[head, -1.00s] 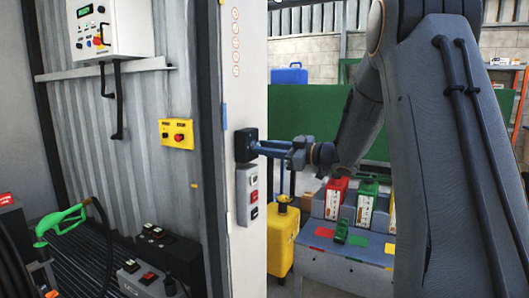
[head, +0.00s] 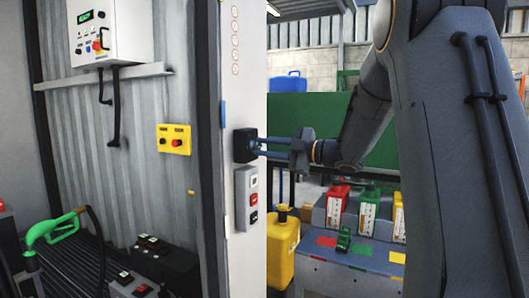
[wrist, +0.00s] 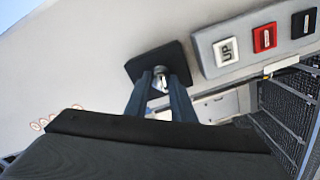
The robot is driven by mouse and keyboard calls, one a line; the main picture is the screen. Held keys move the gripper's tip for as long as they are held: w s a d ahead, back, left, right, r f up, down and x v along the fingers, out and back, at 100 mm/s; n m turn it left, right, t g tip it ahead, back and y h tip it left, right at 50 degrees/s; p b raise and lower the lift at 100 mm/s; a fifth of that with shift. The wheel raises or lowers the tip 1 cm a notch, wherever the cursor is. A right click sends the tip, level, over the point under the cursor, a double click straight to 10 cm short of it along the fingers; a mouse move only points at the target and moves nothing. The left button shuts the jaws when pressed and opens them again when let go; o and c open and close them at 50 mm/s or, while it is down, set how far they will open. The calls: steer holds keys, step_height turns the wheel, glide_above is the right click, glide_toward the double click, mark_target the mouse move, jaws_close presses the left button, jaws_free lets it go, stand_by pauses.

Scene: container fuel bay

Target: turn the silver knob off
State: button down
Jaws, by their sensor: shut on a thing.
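The silver knob (wrist: 160,82) sits on a black square plate (wrist: 174,56) on the white post. In the wrist view my gripper (wrist: 161,80) has its two blue-grey fingers on either side of the knob, shut on it. In the head view my gripper (head: 259,147) reaches leftward to the black plate (head: 244,145) from the right. The knob is hidden there by the plate and fingers. Only a small part of the knob shows between the fingertips, so I cannot tell its turn angle well.
A grey switch panel (head: 241,198) with white, red and black rocker switches is just below the plate. A yellow box (head: 174,139) and a white control box (head: 110,32) are on the corrugated wall. A green fuel nozzle (head: 54,228) is at lower left. Coloured cans stand right.

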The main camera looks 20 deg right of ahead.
stand_by(0.5)
steer(key=c, duration=1.5)
jaws_free()
steer(key=b+v, duration=0.1)
steer(key=v, duration=0.7)
steer(key=shift+r, duration=0.1)
steer(key=shift+w+a, duration=0.1)
